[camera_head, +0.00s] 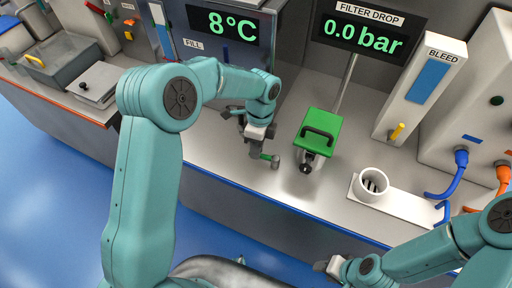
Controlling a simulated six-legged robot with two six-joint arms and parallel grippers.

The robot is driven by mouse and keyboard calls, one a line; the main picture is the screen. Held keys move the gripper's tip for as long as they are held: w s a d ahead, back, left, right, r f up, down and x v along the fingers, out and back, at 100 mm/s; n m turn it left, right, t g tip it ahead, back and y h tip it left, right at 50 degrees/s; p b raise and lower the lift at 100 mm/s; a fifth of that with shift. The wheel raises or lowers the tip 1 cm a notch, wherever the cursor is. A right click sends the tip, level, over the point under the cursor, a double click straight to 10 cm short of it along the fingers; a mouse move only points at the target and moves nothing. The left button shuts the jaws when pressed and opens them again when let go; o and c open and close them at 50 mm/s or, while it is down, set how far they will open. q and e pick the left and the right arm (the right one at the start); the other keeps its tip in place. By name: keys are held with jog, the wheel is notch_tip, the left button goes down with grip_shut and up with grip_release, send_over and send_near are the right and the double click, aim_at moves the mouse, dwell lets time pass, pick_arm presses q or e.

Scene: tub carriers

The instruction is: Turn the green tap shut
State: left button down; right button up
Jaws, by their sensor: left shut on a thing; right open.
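The green tap (266,156) is a small green handle with a grey end, low on the counter in front of the panel with the 8°C display. My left gripper (257,141) comes down over it from above and is shut on it. The gripper's fingers and wrist hide most of the tap, so its turn angle is hard to read. My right gripper (328,267) is open and empty near the bottom edge of the view, in front of the counter and well away from the tap.
A green block with a black handle (320,127) stands just right of the tap. A white cup (370,186) on a white plate, a BLEED panel (425,85) and blue and orange hoses lie further right. A temperature display (225,24) and a pressure display (362,32) stand behind.

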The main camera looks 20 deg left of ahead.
pick_arm(q)
jog(key=shift+d, duration=0.1)
jog(key=c, duration=1.1)
grip_release()
jog(key=shift+w+r, duration=0.1)
jog(key=shift+r, duration=0.25)
jog(key=w+r, duration=0.3)
jog(key=r, duration=1.2)
jog(key=shift+r, duration=0.15)
